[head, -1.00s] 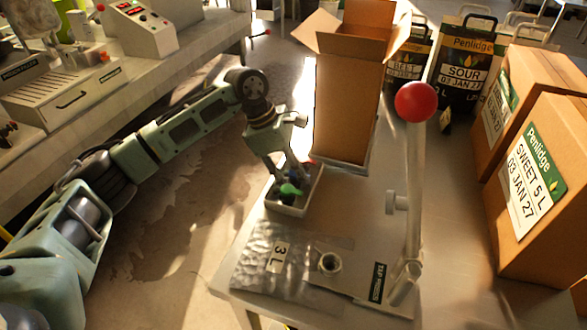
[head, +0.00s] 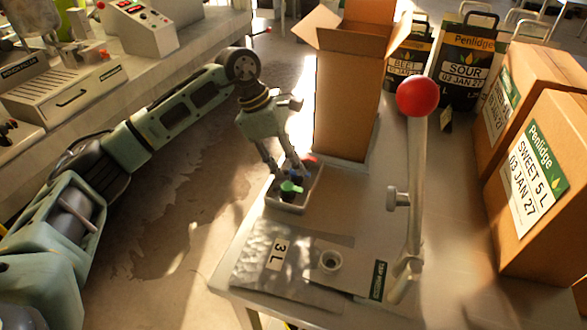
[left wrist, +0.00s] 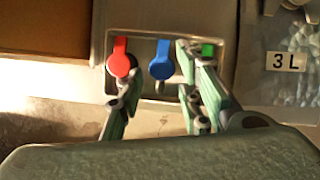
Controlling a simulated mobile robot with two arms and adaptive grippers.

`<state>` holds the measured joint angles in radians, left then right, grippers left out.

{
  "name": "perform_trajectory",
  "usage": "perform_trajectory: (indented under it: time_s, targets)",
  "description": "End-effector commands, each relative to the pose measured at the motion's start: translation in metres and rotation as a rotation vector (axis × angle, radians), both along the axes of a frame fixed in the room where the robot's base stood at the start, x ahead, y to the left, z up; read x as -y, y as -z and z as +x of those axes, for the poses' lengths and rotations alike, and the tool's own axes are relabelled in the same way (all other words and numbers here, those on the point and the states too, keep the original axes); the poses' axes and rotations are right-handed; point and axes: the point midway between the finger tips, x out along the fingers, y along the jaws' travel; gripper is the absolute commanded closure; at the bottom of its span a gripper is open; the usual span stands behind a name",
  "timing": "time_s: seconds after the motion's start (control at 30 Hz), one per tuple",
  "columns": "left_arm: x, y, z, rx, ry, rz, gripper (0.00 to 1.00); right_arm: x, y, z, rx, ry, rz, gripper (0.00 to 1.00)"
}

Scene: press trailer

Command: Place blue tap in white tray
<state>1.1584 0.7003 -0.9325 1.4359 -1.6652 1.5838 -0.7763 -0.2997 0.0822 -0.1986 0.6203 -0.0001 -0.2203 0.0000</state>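The white tray (head: 287,208) sits on the metal bench, and it also shows in the left wrist view (left wrist: 140,42). The blue tap (left wrist: 162,62) is inside it, between a red tap (left wrist: 121,62) at left and a green tap (left wrist: 208,50) at right. My left gripper (left wrist: 157,92) is open over the tray. Its fingers stand apart on either side of the blue tap; one is near the red tap, the other partly covers the green one. I cannot tell whether they touch the taps. My right gripper is not in view.
An open cardboard box (head: 345,105) stands right behind the tray. A lever with a red ball (head: 417,97) rises at right. Labelled cartons (head: 545,190) stand far right.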

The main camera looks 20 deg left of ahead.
Motion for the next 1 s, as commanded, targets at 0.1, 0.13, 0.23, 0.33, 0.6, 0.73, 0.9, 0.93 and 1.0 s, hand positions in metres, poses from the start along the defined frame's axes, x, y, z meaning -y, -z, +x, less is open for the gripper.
perform_trajectory:
  time_s: [0.1, 0.13, 0.23, 0.33, 0.6, 0.73, 0.9, 0.93, 1.0]
  targets:
    - [-0.011, -0.025, -0.001, 0.006, -0.001, 0.0, 0.67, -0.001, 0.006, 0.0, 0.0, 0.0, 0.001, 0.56]
    - [-0.014, -0.032, -0.001, 0.006, -0.001, 0.0, 0.67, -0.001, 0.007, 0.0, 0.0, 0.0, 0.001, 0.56]
    - [-0.021, -0.05, -0.003, 0.004, -0.002, 0.001, 0.67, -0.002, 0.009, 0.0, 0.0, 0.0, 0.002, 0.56]
    - [-0.027, -0.065, -0.004, 0.002, -0.001, 0.0, 0.67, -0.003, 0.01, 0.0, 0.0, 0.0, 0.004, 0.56]
    - [-0.033, -0.081, -0.006, 0.0, 0.001, 0.001, 0.67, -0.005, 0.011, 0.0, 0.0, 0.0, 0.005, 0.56]
    - [-0.034, -0.082, -0.006, 0.0, 0.001, 0.0, 0.67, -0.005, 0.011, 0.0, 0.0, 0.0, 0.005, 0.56]
    - [-0.033, -0.081, -0.006, 0.0, 0.001, 0.0, 0.67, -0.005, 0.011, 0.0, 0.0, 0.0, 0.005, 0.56]
    - [-0.033, -0.081, -0.006, 0.0, 0.001, 0.001, 0.67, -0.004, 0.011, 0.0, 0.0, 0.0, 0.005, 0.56]
    - [-0.033, -0.081, -0.006, 0.0, 0.001, 0.001, 0.67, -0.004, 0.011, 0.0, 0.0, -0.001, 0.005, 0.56]
